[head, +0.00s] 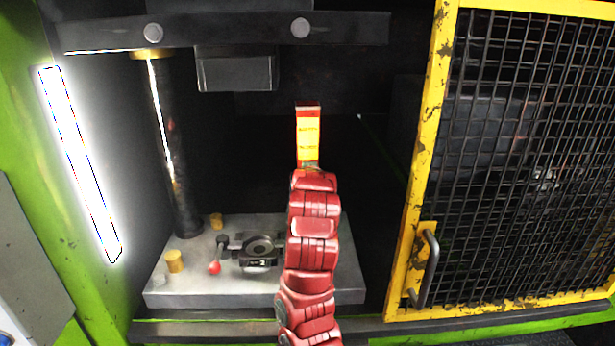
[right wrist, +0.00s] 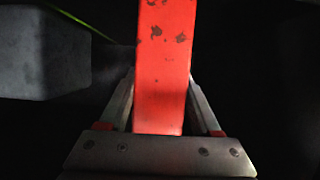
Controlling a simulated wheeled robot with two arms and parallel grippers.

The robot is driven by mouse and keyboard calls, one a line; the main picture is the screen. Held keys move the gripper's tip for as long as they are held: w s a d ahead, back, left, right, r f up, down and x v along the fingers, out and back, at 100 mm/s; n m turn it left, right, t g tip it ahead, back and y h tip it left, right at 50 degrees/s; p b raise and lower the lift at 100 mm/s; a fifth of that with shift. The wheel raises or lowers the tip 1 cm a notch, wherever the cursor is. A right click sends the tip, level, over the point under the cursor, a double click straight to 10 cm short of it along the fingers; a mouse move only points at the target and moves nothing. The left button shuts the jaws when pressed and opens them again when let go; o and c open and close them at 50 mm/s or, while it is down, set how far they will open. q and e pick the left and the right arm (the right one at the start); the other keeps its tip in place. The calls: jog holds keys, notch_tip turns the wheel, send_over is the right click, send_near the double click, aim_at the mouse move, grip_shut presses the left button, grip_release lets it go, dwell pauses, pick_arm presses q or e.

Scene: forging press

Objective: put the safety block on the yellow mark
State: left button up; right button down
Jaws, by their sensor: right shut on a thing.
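The safety block (head: 308,132) is a tall red piece with a yellow label, held upright in the head view above the far end of my red right arm. My right gripper (right wrist: 162,80) is shut on it. In the right wrist view the scuffed red block (right wrist: 165,60) stands between the two fingers. In the head view the block is in front of the dark press interior, and my arm hides the gripper and part of the bed. I cannot make out the yellow mark in either view. My left gripper is not in view.
The grey press bed (head: 190,290) carries a dark round die (head: 258,250), a red-knobbed lever (head: 214,267) and small brass cylinders (head: 175,261). A column (head: 172,150) stands at left and the ram (head: 237,72) hangs above. A yellow mesh guard door (head: 420,170) stands at right.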

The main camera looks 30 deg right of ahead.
jog(key=shift+f, duration=0.1)
jog(key=shift+c, duration=2.1)
grip_release()
jog(key=o, duration=0.4)
jog(key=shift+s, duration=0.1)
jog(key=shift+b+v, duration=0.65)
jog(key=shift+v, duration=8.05)
